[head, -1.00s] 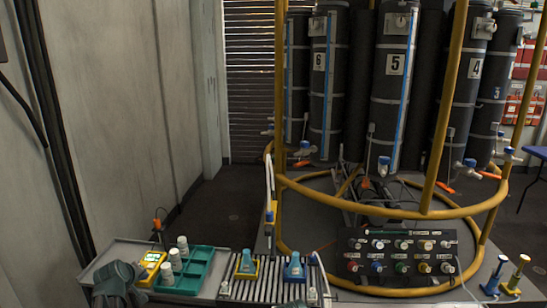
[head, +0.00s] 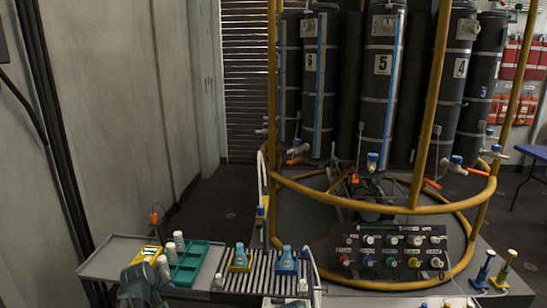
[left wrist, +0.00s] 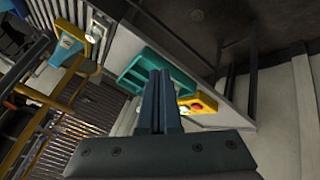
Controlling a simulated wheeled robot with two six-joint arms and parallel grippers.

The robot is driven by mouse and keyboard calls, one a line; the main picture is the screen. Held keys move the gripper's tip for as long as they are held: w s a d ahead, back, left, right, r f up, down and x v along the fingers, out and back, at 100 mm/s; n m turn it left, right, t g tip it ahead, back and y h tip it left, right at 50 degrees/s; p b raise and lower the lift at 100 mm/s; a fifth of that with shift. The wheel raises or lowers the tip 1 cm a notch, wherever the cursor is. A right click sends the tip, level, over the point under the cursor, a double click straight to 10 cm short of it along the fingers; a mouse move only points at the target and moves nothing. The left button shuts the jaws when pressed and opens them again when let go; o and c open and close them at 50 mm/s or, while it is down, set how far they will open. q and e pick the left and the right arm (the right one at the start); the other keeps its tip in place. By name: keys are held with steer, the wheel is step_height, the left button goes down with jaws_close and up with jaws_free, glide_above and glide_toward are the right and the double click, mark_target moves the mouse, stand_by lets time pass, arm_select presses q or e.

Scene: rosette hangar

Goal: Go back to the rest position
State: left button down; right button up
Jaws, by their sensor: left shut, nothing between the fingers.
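My left gripper (head: 142,290) shows at the bottom left of the head view, in front of the tray table with the teal tray. In the left wrist view its two fingers (left wrist: 160,80) are together with nothing between them.
A yellow-railed frame (head: 350,199) with dark cylinders (head: 382,90) stands behind a valve panel (head: 400,252).

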arm_select(q)
steer(key=s+d+f+m+g, duration=0.25)
steer(key=s+d, duration=0.25)
steer(key=d, duration=0.4)
steer(key=s+d+f+m+g, duration=0.15)
steer(key=s+d+m, duration=0.35)
steer(key=d, duration=0.5)
steer(key=s+d+m+g+y, duration=0.1)
steer(key=s+d+m+g, duration=0.1)
steer(key=s+d, duration=0.35)
steer(key=s+d+m+g, duration=0.2)
steer(key=s+d, duration=0.1)
steer(key=s, duration=0.5)
step_height(320, 180, up, 16)
steer(key=s+p, duration=0.1)
steer(key=p, duration=1.5)
steer(key=shift+r+p, duration=0.15)
steer(key=shift+p, duration=0.2)
